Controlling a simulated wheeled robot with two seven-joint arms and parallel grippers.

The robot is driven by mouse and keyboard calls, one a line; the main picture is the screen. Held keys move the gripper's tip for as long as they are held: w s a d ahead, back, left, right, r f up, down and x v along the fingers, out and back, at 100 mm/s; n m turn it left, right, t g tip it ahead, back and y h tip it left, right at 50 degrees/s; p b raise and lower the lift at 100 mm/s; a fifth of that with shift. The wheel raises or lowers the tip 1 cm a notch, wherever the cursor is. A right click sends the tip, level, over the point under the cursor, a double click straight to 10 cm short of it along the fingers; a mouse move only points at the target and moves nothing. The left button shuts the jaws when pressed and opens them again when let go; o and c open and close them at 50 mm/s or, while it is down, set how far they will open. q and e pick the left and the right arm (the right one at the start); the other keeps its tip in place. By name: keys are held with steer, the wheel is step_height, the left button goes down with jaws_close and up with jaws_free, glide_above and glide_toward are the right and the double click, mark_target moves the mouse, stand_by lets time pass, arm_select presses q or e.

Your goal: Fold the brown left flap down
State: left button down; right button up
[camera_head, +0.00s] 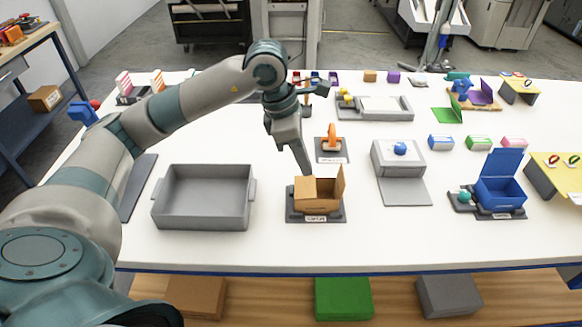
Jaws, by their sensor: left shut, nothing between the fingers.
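A small brown box (316,206) sits on a dark labelled base (293,217) near the front middle of the white table. On its right side a brown flap (340,182) stands nearly upright. At the left of the box top, a brown panel lies low under my gripper; I cannot clearly tell the left flap from the box wall. My left gripper (307,172) points down at the upper left of the box, shut and empty. Its tips are at or just above the brown panel; contact is too small to tell. My right gripper is out of view.
A grey bin (204,168) stands left of the box. A grey box with an open front panel (405,190) and a blue open box (500,190) stand to the right. An orange item on a base (331,157) is just behind. The table front is clear.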

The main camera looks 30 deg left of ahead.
arm_select(q)
step_height(320, 180, up, 4)
steer(key=shift+r+p, duration=0.1)
steer(key=shift+p, duration=0.9)
